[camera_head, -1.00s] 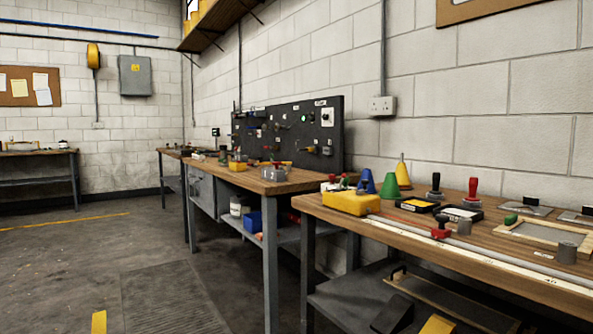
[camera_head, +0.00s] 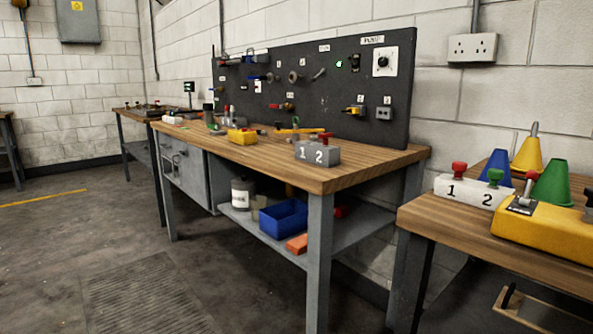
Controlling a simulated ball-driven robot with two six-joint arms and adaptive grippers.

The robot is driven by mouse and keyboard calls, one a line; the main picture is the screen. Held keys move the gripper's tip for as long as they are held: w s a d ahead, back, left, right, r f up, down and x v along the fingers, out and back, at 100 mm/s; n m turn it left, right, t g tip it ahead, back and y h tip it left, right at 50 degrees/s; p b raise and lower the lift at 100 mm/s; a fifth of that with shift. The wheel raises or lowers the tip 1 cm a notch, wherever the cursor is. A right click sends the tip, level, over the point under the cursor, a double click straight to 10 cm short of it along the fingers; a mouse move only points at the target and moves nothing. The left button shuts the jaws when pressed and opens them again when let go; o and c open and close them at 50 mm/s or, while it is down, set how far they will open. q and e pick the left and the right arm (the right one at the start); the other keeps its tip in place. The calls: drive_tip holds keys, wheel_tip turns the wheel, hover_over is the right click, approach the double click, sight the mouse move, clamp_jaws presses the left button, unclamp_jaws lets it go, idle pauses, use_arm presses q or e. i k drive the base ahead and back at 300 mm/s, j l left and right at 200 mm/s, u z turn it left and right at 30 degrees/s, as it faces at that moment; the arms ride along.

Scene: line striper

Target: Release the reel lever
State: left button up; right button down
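I cannot tell which part is the reel lever. A yellow housing (camera_head: 550,238) sits on the near bench at the right, with a small upright lever (camera_head: 528,190) on a dark plate on top. A white block (camera_head: 463,194) marked 1 and 2 stands just behind it, with a red and a green knob. A smaller yellow device (camera_head: 242,136) lies further left on that bench. Neither of my grippers is in view.
The middle bench (camera_head: 360,160) has a dark tool panel (camera_head: 340,82) behind it and a blue bin (camera_head: 284,218) on its shelf. Blue, yellow (camera_head: 528,154) and green (camera_head: 552,184) cones stand on the near bench (camera_head: 430,219). Floor at the left is open.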

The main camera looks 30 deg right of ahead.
sight(531, 175)
drive_tip(key=i+z, duration=0.15)
drive_tip(key=i, duration=0.35)
drive_tip(key=i+j+z, duration=0.15)
drive_tip(key=i, duration=0.4)
drive_tip(key=i+z, duration=0.2)
drive_tip(key=z, duration=0.2)
drive_tip(key=i+j+z, duration=0.15)
drive_tip(key=z, duration=0.25)
drive_tip(key=i+j+z, duration=0.2)
drive_tip(key=z, duration=0.25)
drive_tip(key=i+j+z, duration=0.2)
drive_tip(key=z, duration=0.2)
drive_tip(key=i+j+z, duration=0.1)
drive_tip(key=z, duration=0.35)
drive_tip(key=i+j+z, duration=0.25)
drive_tip(key=z, duration=0.2)
drive_tip(key=i+j+z, duration=0.15)
drive_tip(key=z, duration=0.3)
drive_tip(key=i+j+z, duration=0.1)
drive_tip(key=j+z, duration=0.35)
